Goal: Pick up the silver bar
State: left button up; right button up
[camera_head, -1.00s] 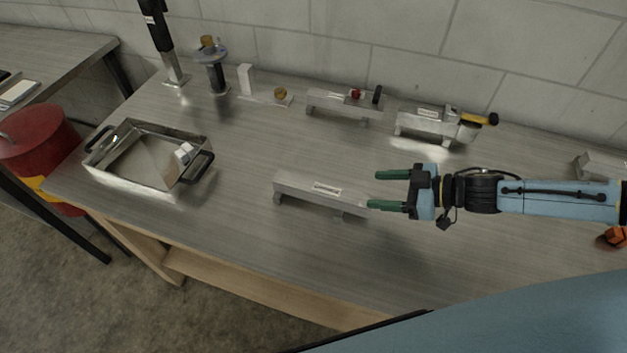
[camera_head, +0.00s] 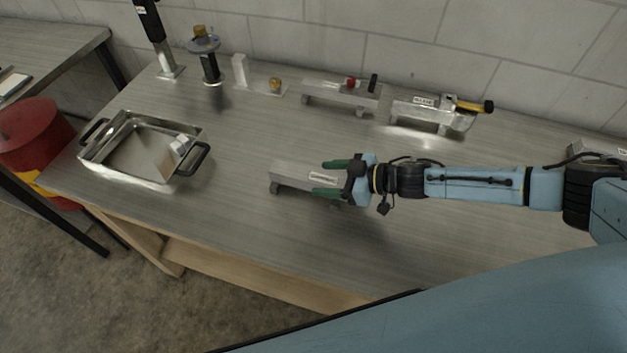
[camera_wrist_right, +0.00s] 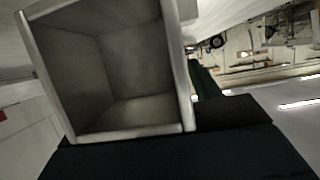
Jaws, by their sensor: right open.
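The silver bar (camera_head: 290,174) lies near the middle of the table, raised on small feet, with a white label on it. Its open, hollow square end (camera_wrist_right: 188,70) fills the left of the right wrist view. My right gripper (camera_head: 328,178) is open, with its green fingers pointing left at the bar's right end. In the head view one finger is on the far side and the other overlaps the near side of the bar. Contact cannot be told. The bar's right end is partly hidden by the gripper. My left gripper is not in view.
A metal tray (camera_head: 112,169) with black handles stands at the left. Two similar silver pieces stand behind, one with red and black knobs (camera_head: 318,91), one with a yellow-handled tool (camera_head: 462,104). A red drum (camera_head: 35,135) stands left of the table. The table's front is clear.

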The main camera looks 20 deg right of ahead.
jog(key=shift+w+a+f, duration=0.15)
jog(key=shift+w+a, duration=0.05)
jog(key=shift+c, duration=0.4)
jog(key=c, duration=1.2)
jog(key=shift+c, duration=0.2)
